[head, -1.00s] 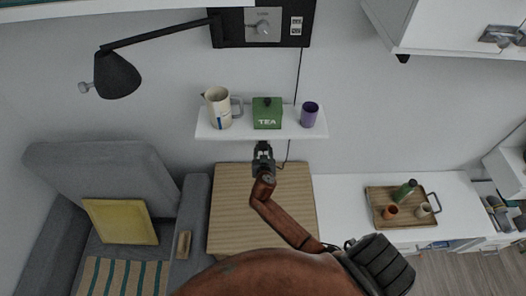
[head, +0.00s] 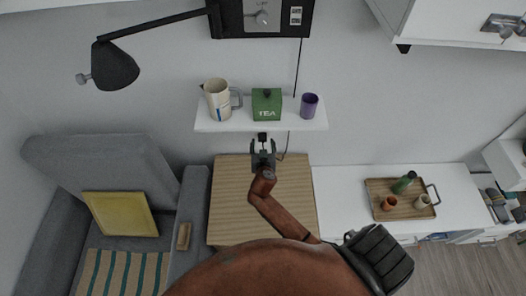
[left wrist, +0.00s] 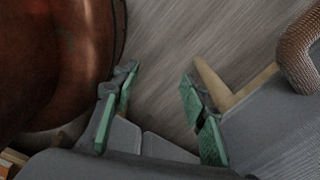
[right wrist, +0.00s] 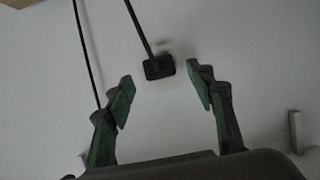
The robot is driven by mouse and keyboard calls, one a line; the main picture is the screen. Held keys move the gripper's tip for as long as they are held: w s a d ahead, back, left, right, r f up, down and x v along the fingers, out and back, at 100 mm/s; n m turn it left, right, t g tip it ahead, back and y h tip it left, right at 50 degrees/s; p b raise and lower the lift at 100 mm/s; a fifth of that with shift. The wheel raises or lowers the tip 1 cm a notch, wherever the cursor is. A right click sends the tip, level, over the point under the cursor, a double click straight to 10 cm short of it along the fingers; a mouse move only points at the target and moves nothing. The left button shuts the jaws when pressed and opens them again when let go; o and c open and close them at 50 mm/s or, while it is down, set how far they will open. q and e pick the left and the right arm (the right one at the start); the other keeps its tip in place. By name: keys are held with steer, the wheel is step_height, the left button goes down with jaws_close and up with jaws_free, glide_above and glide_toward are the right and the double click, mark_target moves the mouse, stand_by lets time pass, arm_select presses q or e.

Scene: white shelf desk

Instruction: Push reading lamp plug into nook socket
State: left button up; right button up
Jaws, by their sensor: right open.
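The black plug (right wrist: 159,68) is at the white wall in the right wrist view, with a dark cord running up from it. In the head view it is a small dark block (head: 262,137) just under the wall shelf. The socket is hidden, and I cannot tell how deep the plug sits. My right gripper (head: 263,147) is open; its fingertips are on both sides of the plug, apart from it. The reading lamp (head: 116,66) hangs on its black arm at upper left. My left gripper (left wrist: 160,76) is open and empty, outside the head view.
The shelf (head: 218,126) above my right gripper holds a jug (head: 218,100), a green tea tin (head: 267,106) and a purple cup (head: 309,105). A slatted wooden top (head: 228,215) is below. A tray (head: 376,187) stands right, a grey sofa (head: 80,160) left. A second cable (right wrist: 86,50) runs down the wall.

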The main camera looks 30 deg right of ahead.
steer(key=v, duration=0.9)
steer(key=shift+s, duration=0.15)
